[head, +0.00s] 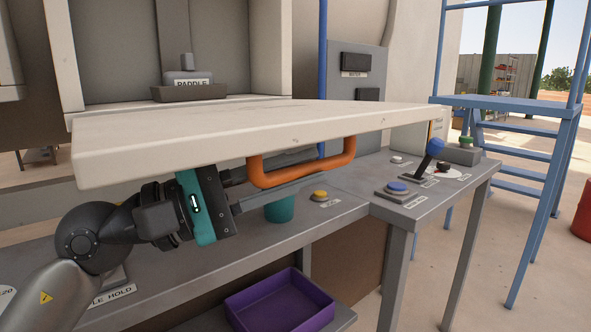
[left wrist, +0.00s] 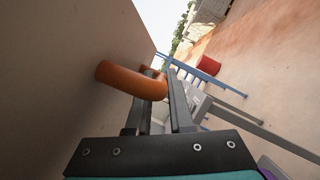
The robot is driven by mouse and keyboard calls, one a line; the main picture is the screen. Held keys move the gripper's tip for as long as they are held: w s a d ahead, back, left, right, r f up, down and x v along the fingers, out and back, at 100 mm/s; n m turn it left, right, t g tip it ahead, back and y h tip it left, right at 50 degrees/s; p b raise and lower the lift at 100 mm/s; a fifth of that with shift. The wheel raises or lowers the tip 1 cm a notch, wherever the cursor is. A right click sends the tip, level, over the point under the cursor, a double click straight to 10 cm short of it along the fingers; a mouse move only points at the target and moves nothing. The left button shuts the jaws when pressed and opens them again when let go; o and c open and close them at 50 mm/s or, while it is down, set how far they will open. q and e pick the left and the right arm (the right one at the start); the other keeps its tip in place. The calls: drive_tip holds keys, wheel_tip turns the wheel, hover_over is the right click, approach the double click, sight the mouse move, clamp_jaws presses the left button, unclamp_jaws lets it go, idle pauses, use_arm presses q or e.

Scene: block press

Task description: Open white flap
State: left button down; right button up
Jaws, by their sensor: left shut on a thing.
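The white flap (head: 250,128) is a broad, thick panel. In the head view it stands raised and roughly level over the grey bench, reaching out toward me. Its orange handle (head: 300,178) is on its near edge, below the panel. My left gripper (head: 312,168) comes from the left under the flap and is shut on the orange handle. In the left wrist view the handle (left wrist: 130,78) passes between the two fingers (left wrist: 160,82), with the flap's face (left wrist: 50,80) filling the left side. My right gripper is not in view.
The grey bench (head: 350,205) carries a yellow button (head: 320,195), a blue button (head: 397,187), a blue-knobbed lever (head: 435,148) and a teal round thing (head: 280,209). A purple tray (head: 323,311) sits below. A block labelled PADDLE (head: 190,78) stands behind the flap. Blue steps (head: 520,155) stand at right.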

use_arm(q)
drive_tip(key=c, duration=0.8)
unclamp_jaws()
drive_tip(key=shift+w+d, duration=0.1)
drive_tip(key=shift+r, duration=0.1)
drive_tip(key=shift+a, duration=0.5)
drive_tip(key=b+v, duration=0.1)
drive_tip(key=v, duration=1.3)
drive_tip(key=shift+s+f, duration=0.2)
drive_tip(key=shift+f, duration=0.1)
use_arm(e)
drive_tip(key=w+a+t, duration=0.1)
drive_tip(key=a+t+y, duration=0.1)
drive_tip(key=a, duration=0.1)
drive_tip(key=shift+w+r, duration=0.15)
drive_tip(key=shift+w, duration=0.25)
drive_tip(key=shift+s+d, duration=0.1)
